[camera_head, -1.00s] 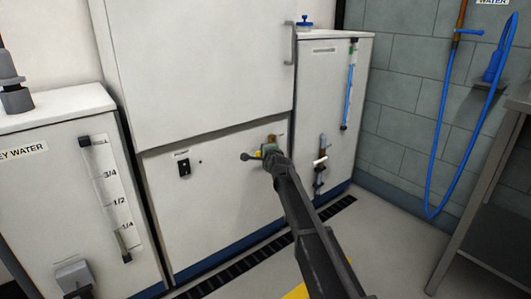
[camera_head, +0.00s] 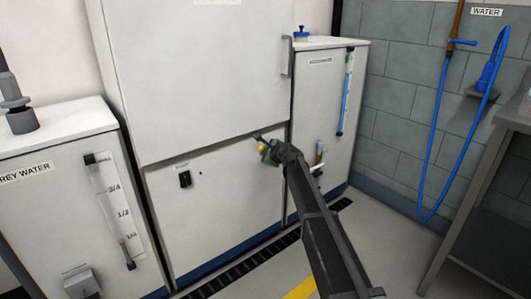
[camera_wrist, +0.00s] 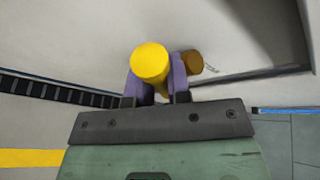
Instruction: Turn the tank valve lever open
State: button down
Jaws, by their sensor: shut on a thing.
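My gripper (camera_head: 267,152) is at the upper right of the middle cabinet's lower panel, just below the seam. It is shut on a yellow grip, which looks like the end of the valve lever (camera_head: 262,149). In the wrist view, the yellow end of the lever (camera_wrist: 151,62) faces the camera between my two purple finger pads (camera_wrist: 160,88). A brass round part (camera_wrist: 192,62) shows behind the right-hand finger. A small dark tip shows just above my gripper in the head view. My gripper and arm hide the rest of the valve.
The grey water tank (camera_head: 60,190) stands at left. A blue hose (camera_head: 430,150) hangs on the tiled wall. A metal table (camera_head: 500,150) is at far right.

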jog(key=shift+d+r, duration=0.1)
dwell(0.5)
jog(key=c, duration=1.1)
grip_release()
